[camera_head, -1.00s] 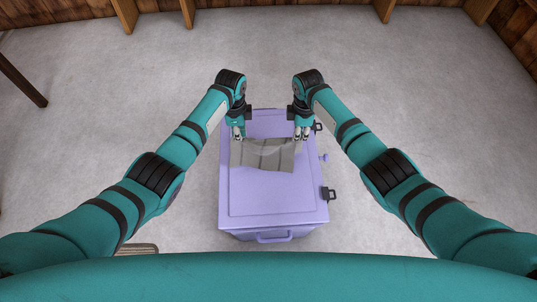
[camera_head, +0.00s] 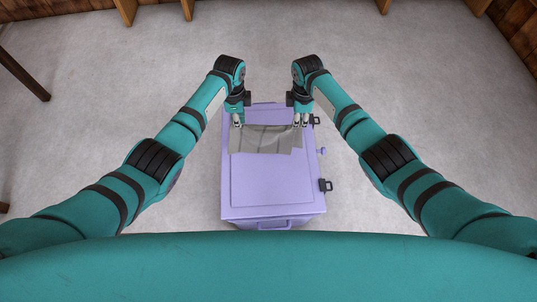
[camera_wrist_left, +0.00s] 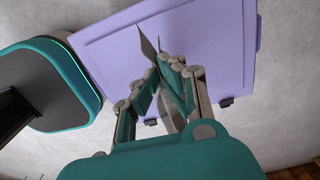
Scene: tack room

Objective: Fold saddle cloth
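The saddle cloth (camera_head: 264,141) is grey and creased, and lies over the far half of the lilac chest's lid (camera_head: 272,182). My left gripper (camera_head: 238,124) is at its far left corner, fingers pointing down. In the left wrist view, this gripper (camera_wrist_left: 168,68) has its fingers drawn together with grey cloth (camera_wrist_left: 149,45) between and beyond them. My right gripper (camera_head: 301,123) is at the far right corner and appears shut on the cloth there. The fingertips are small in the head view, and the cloth's underside is hidden.
The near half of the lid is bare. Grey floor (camera_head: 420,110) around the chest is clear. Wooden posts (camera_head: 126,10) stand along the back wall.

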